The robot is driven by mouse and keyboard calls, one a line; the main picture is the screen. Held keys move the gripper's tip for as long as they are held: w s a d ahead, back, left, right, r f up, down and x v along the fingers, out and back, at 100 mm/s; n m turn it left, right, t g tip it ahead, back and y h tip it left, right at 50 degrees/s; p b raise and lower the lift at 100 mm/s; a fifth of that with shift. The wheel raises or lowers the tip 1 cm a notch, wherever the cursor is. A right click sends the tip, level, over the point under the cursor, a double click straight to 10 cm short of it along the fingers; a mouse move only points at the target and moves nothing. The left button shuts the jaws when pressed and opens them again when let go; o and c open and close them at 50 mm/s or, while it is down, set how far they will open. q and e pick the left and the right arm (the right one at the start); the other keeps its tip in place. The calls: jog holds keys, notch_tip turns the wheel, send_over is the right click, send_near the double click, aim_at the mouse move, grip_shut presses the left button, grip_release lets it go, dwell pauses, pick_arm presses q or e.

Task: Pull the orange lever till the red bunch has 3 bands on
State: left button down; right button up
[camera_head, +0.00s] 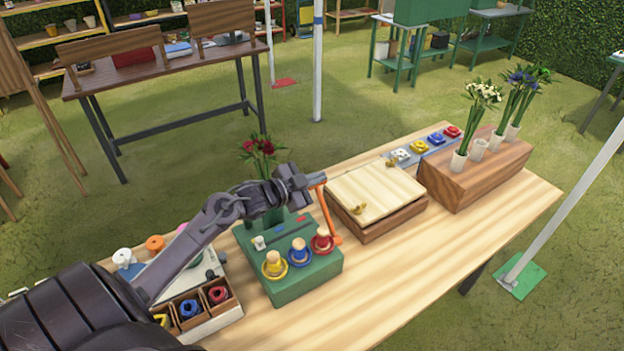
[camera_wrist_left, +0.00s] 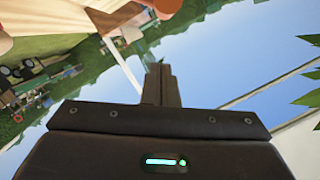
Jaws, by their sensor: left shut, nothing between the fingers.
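The green banding box (camera_head: 300,283) stands on the wooden table. The orange lever (camera_head: 328,212) rises from its right side, leaning slightly left at the top. The red bunch (camera_head: 264,148) stands upright at the back of the box; my left arm crosses in front of its stems, so I cannot tell how many bands are on it. My left gripper (camera_head: 312,181) is shut and empty at the top end of the lever; I cannot tell whether it touches. In the wrist view its closed fingers (camera_wrist_left: 161,84) point up, with an orange-brown part (camera_wrist_left: 166,7) beyond them. My right gripper is out of view.
Yellow, blue and red knobs (camera_head: 299,251) sit on the box front. A wooden board (camera_head: 375,188) lies right of the lever. A wooden block (camera_head: 478,172) with flowers in cups stands farther right. A divided tray (camera_head: 222,314) is at the left. The front right tabletop is clear.

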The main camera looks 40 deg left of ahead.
pick_arm(q)
jog(key=f, duration=0.1)
jog(key=a+f, duration=0.1)
jog(key=w+a+f+p, duration=0.1)
jog(key=shift+f, duration=0.2)
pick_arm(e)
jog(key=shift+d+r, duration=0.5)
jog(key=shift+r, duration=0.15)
